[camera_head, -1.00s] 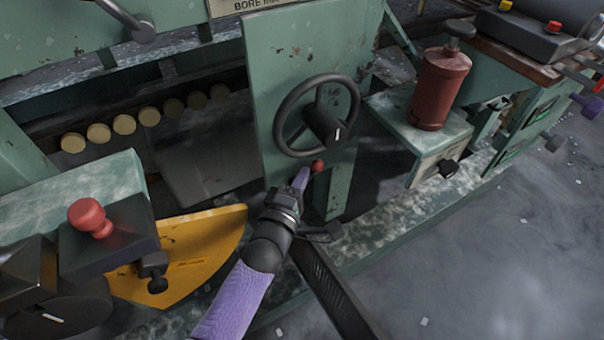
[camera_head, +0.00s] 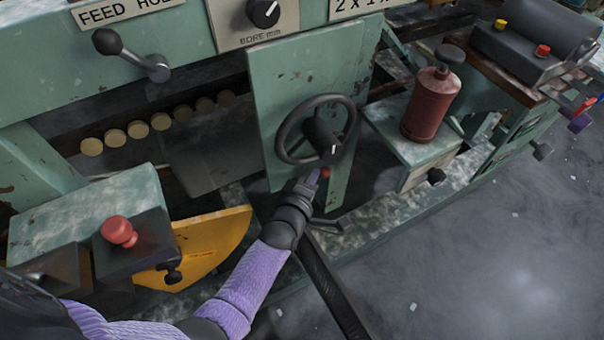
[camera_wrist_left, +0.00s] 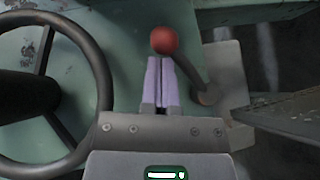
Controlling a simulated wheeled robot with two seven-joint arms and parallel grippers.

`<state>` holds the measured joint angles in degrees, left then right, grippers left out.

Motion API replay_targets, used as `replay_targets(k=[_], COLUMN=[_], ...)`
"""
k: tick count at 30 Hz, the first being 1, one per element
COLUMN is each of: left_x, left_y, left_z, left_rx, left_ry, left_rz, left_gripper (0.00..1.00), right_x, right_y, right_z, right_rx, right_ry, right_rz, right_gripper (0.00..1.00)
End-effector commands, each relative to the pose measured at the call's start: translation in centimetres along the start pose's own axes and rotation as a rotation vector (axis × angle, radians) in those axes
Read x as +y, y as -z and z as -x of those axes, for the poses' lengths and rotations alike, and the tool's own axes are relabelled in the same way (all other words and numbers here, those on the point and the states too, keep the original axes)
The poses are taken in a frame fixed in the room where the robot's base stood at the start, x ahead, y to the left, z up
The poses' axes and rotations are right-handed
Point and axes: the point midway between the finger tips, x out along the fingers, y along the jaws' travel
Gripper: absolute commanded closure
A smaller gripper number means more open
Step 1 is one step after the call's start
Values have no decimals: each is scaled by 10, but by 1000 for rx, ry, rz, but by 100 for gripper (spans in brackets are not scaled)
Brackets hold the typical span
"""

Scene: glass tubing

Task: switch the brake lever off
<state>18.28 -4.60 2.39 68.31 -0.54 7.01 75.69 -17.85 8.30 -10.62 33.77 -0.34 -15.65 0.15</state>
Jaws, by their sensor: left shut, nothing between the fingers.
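A lever with a red ball knob (camera_head: 325,172) stands on the green panel below the handwheel. In the left wrist view the red knob (camera_wrist_left: 164,40) lies just beyond the fingertips, and its dark arm runs down to a pivot at the right. The left wrist view shows these fingers (camera_wrist_left: 161,82) together, pointing at the knob. Whether they touch it I cannot tell. My right gripper is not in view.
The black handwheel (camera_head: 316,130) is close above the lever, left of the fingers in the wrist view. A dark ribbed bar (camera_head: 330,285) slopes below. A red canister (camera_head: 431,104) stands right; a yellow guard (camera_head: 213,240) and red button (camera_head: 119,231) are left.

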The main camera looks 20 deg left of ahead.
Motion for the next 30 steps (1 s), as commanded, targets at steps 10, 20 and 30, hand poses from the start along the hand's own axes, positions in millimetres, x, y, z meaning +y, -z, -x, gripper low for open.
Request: replay_targets(k=[10,20,30], left_x=[-7,-11,-14], left_y=[-10,-16,-18], left_z=[-14,-21,-23], left_rx=[0,0,0], left_ry=[-2,-6,-3], left_rz=[1,1,1], left_gripper=[100,100,100], right_x=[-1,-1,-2], right_y=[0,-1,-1], right_z=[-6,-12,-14], right_rx=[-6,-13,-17], right_ry=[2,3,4], right_rz=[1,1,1], right_gripper=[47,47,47])
